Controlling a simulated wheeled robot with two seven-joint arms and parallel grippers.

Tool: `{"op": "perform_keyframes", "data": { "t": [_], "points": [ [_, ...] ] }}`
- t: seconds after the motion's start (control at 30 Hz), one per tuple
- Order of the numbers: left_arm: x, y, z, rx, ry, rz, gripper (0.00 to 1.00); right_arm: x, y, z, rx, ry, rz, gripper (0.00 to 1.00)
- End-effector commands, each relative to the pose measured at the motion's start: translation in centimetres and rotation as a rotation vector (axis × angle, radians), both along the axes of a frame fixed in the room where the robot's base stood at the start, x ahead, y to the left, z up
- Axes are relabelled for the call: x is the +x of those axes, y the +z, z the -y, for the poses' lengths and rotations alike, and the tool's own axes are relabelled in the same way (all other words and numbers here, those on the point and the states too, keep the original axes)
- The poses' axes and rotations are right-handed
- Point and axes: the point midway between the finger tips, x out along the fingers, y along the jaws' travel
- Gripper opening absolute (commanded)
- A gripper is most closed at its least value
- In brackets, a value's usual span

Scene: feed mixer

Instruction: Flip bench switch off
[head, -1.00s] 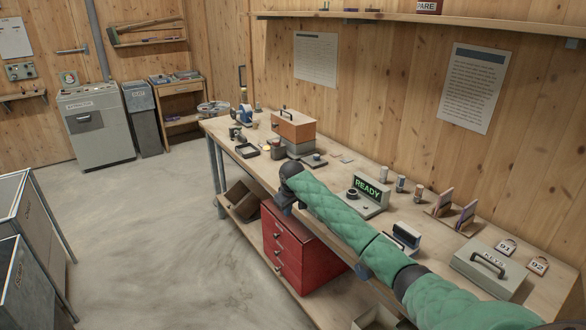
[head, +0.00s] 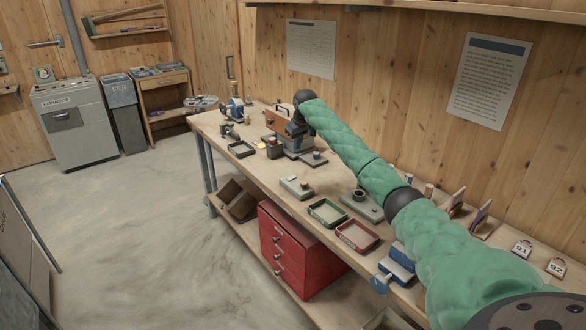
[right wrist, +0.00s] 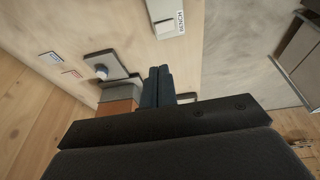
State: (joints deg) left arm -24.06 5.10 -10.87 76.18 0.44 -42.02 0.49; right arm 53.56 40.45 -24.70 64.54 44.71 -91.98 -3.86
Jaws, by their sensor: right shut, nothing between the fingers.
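The switch box with the BENCH label (right wrist: 165,16) is at the top of the right wrist view, ahead of the fingertips and apart from them. In the head view a small pale grey box (head: 297,187) on the bench looks like this switch; its on or off position is too small to tell. My right gripper (head: 296,130) is over the bench near the orange toolbox (head: 278,122). Its fingers (right wrist: 158,72) are shut together with nothing between them. My left gripper is not in view.
A knob plate (right wrist: 106,68) lies near the fingers in the wrist view. Green (head: 327,213) and red (head: 357,236) trays and a blue vise-like tool (head: 397,262) line the bench's front. My right arm hides much of the bench's right half. Open floor (head: 150,240) lies left.

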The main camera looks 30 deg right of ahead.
Motion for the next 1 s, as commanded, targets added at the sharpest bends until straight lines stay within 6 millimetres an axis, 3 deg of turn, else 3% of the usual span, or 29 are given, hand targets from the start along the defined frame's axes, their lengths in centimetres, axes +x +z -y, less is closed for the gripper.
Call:
{"op": "perform_keyframes", "data": {
  "t": [0.37, 0.83, 1.0],
  "points": [
    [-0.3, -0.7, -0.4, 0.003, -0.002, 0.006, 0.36, 0.3, -1.0, 0.0, 0.001, 0.0, -0.001, 0.0],
    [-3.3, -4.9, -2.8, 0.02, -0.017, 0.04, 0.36, 2.2, -7.2, 0.2, 0.001, -0.001, -0.002, 0.0],
    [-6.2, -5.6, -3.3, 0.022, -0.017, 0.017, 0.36, 2.9, -9.9, 0.3, 0.0, -0.001, -0.002, 0.0]
  ]
}}
